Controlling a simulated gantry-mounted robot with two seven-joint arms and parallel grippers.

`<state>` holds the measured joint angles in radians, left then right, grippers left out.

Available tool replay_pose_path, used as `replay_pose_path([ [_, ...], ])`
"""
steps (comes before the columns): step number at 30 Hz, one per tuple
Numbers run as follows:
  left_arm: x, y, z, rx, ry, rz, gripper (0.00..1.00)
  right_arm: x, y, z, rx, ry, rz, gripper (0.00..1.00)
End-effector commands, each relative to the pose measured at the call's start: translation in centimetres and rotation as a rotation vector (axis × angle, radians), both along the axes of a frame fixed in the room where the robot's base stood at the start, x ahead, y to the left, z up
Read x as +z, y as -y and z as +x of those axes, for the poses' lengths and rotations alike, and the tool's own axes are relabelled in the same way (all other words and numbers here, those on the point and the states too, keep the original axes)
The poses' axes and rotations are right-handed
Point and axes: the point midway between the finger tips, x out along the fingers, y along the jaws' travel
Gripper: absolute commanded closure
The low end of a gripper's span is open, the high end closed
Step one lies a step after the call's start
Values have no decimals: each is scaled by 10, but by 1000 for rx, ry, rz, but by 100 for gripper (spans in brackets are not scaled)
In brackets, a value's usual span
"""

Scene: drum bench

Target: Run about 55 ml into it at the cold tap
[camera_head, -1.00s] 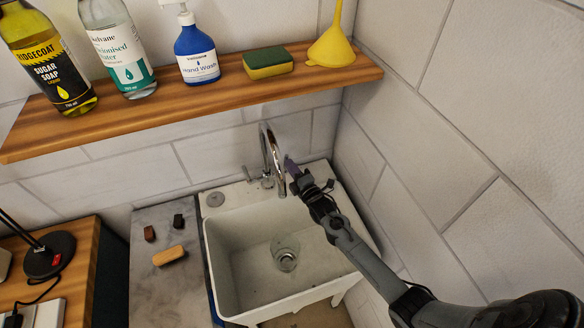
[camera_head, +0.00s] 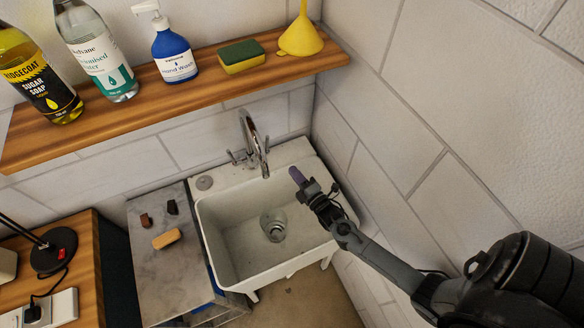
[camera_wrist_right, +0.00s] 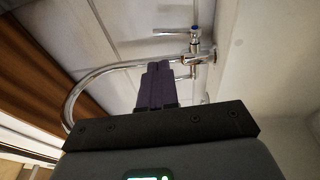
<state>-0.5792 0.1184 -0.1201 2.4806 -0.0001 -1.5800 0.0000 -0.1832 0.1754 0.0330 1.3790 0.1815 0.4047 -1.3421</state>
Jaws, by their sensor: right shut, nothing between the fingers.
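A clear glass vessel (camera_head: 272,226) stands on the floor of the white sink (camera_head: 216,243); its water level is too small to tell. The chrome tap (camera_head: 250,132) rises at the sink's back edge with its curved spout over the basin. I see no clear stream of water. In the right wrist view the tap has a lever with a blue mark (camera_wrist_right: 195,30) and a second handle below it. My right gripper (camera_head: 297,176), with purple fingers, is shut and empty, to the right of the spout and apart from it. My left gripper is not in view.
A wooden shelf (camera_head: 200,92) with bottles, a sponge (camera_head: 241,57) and a yellow funnel (camera_head: 301,35) runs above the sink. A grey worktop (camera_head: 150,272) with small blocks lies to the left. A tiled wall (camera_head: 400,150) closes the right side.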

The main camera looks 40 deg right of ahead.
Motion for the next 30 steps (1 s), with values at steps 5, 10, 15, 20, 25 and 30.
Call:
replay_pose_path([
  [5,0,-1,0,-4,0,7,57,0,0,-1,0,0,0,100],
  [10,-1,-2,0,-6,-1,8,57,0,0,-1,0,0,0,86],
  [15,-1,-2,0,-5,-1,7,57,0,0,-1,0,0,0,60],
  [20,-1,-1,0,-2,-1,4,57,0,0,0,0,0,0,47],
  [25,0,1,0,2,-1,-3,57,0,0,0,0,0,0,47],
  [30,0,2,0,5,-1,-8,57,-1,0,-1,0,-1,0,47],
])
